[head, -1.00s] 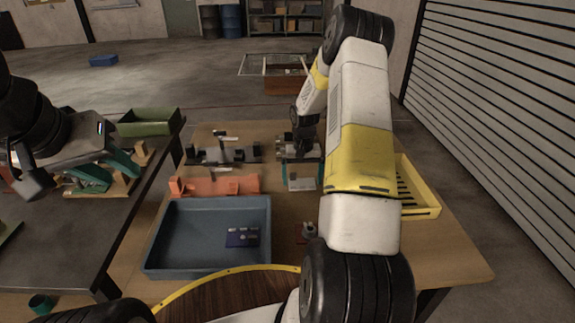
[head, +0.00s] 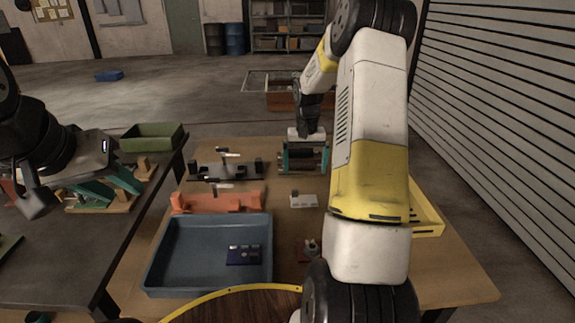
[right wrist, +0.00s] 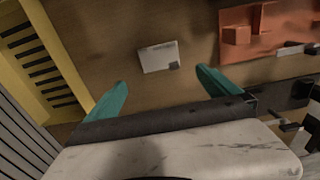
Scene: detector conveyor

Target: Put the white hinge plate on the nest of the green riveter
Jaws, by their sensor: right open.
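The white hinge plate (head: 303,200) appears to be the small white piece with a grey spot lying flat on the wooden table. It also shows in the right wrist view (right wrist: 159,57), ahead of the fingers. My right gripper (head: 304,171) is open and empty, behind and apart from the plate. In the right wrist view its teal fingers (right wrist: 163,85) are wide apart. My left gripper (head: 103,187) is over the dark table at left, its teal fingers seemingly apart above a wooden fixture (head: 100,206). I cannot tell the green riveter or its nest apart there.
A blue-grey tray (head: 159,262) holds a dark blue piece. An orange fixture (head: 218,202) stands behind it, then a black fixture (head: 238,172). A yellow slotted crate (head: 428,222) is at right. A green bin (head: 152,139) sits on the left table.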

